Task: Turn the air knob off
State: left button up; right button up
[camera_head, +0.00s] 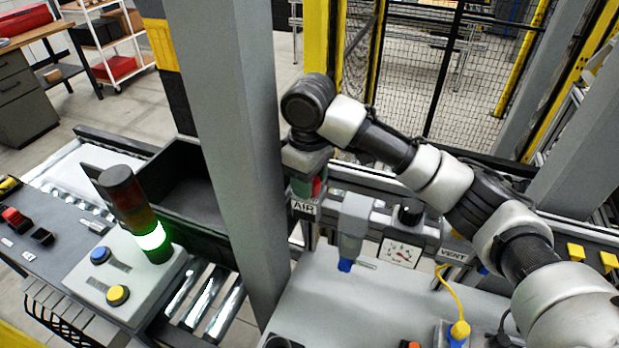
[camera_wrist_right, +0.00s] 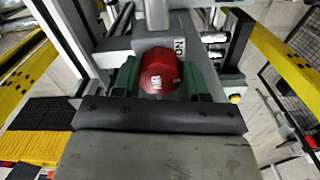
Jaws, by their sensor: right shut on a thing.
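The red air knob (camera_wrist_right: 160,72) sits between the green fingers of my right gripper (camera_wrist_right: 158,80) in the right wrist view. In the head view the right gripper (camera_head: 309,187) reaches down beside the grey post, with a bit of the red knob (camera_head: 318,186) showing above the AIR label (camera_head: 304,207). The gripper is shut on the knob and hides much of it. The knob's exact turn angle is hard to tell. My left gripper is not in view.
The grey post (camera_head: 232,150) stands close left of the right gripper. A pressure gauge (camera_head: 400,252), a black knob (camera_head: 411,212) and a VENT label (camera_head: 453,255) are to the right. A signal tower (camera_head: 137,214) glows green at left. A yellow cable (camera_head: 456,300) hangs at front.

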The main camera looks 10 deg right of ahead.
jog(key=m, duration=0.5)
jog(key=shift+r, duration=0.15)
jog(key=shift+m, duration=0.3)
dwell(0.3)
jog(key=o, duration=0.9)
jog(key=shift+o, duration=0.2)
notch_tip(320, 180, up, 11)
jog(key=b, duration=0.1)
jog(key=shift+f, duration=0.2)
